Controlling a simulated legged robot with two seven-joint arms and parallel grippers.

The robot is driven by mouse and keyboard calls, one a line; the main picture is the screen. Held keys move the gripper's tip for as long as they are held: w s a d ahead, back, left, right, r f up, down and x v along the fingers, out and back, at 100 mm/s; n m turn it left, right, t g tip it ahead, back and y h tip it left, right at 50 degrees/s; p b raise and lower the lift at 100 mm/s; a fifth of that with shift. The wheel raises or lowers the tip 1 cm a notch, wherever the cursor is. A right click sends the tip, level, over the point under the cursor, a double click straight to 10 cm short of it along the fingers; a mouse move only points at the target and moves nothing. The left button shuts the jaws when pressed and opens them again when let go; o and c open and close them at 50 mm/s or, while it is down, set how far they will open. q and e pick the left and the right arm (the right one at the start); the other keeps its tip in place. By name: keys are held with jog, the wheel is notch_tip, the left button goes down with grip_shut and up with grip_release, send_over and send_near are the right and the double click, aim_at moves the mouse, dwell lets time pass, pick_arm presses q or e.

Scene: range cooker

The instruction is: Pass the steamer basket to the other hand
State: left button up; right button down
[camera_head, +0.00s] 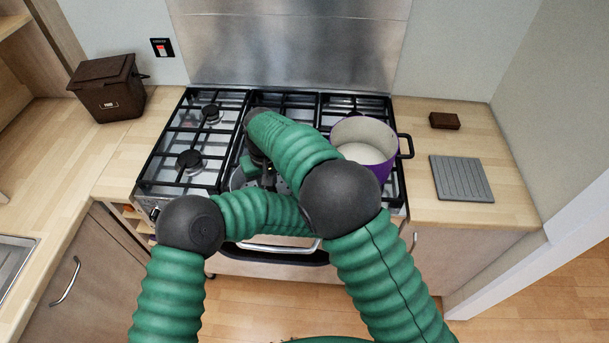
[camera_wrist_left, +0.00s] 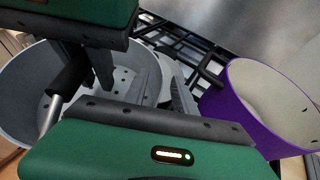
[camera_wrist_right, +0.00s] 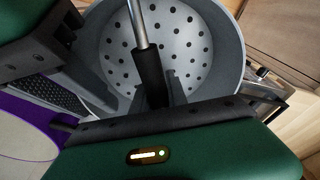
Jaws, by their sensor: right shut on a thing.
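The steamer basket is a grey round pan with a perforated floor. It fills the upper middle of the right wrist view (camera_wrist_right: 190,50) and the left of the left wrist view (camera_wrist_left: 25,90). Its steel handle has a black grip (camera_wrist_right: 150,75). My right gripper (camera_wrist_right: 160,92) is shut on this black grip. My left gripper (camera_wrist_left: 164,85) is open close beside the basket's rim, its fingers apart; whether they touch the rim I cannot tell. In the head view my arms cross over the hob and hide most of the basket and both grippers.
A purple pot (camera_head: 365,145) with a pale inside stands on the right of the black-grated hob (camera_head: 180,140). A brown bin (camera_head: 108,88) stands on the left counter. A grey ribbed mat (camera_head: 461,178) and a brown block (camera_head: 445,121) lie on the right counter.

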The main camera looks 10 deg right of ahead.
pick_arm(q)
grip_shut()
jog(key=shift+s+d+f, duration=0.1)
jog(key=shift+s+d, duration=0.05)
jog(key=shift+d, duration=0.15)
pick_arm(e)
jog(key=shift+w+a+r, duration=0.1)
jog(key=shift+a+r, duration=0.05)
jog(key=shift+a, duration=0.1)
dwell(0.8)
jog(key=c, duration=1.6)
grip_release()
jog(key=o, duration=0.4)
jog(key=shift+d, duration=0.1)
jog(key=shift+c, duration=0.2)
pick_arm(q)
jog(key=shift+a, duration=0.2)
pick_arm(e)
jog(key=shift+d, duration=0.1)
